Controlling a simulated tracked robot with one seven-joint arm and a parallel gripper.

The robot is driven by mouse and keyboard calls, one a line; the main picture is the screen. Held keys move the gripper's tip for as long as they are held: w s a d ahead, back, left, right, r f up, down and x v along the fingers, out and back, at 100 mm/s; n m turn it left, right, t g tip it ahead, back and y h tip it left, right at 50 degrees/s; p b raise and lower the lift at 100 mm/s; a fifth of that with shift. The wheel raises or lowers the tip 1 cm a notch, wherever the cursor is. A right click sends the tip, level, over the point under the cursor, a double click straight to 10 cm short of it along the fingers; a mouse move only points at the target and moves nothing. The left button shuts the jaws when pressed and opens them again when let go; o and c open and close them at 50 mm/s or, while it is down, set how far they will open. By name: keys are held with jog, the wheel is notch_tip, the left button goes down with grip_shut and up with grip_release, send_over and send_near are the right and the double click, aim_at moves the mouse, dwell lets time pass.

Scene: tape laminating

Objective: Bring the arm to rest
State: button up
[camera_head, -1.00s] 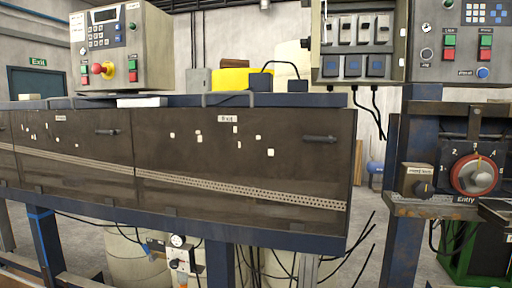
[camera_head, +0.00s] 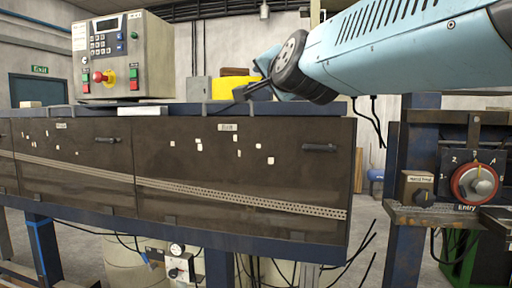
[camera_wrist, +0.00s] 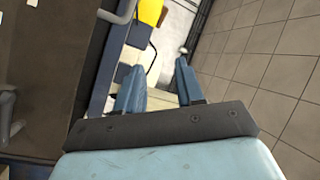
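My light-blue arm reaches in from the upper right in the head view, and its end sits above the right end of the machine's top edge. In the wrist view my gripper (camera_wrist: 160,85) has its two blue fingers spread with a clear gap between them. Nothing is held between them. In the head view the fingers (camera_head: 262,85) are partly hidden behind the dark wrist joint.
The machine's dark front panels (camera_head: 240,165) span the left and centre. A control box (camera_head: 122,55) with a red knob stands on top at left. A rotary dial (camera_head: 478,182) is at right. A yellow object (camera_head: 235,72) lies behind. Tiled floor (camera_wrist: 265,70) is clear.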

jog(key=s+d+f+n+g+h, duration=0.1)
jog(key=s+d+f+n+g, duration=0.1)
jog(key=s+d+f+g, duration=0.2)
jog(key=s+d+f+n+g+h, duration=0.2)
jog(key=s+d+f, duration=0.5)
jog(key=f, duration=1.1)
jog(key=s+d+f+n+g+h, duration=0.2)
jog(key=s+d+f+g, duration=0.4)
jog(key=d+f, duration=0.4)
jog(key=shift+d+f+n+g, duration=0.15)
jog(key=shift+f+n+g, duration=0.35)
jog(key=shift+f+n, duration=0.35)
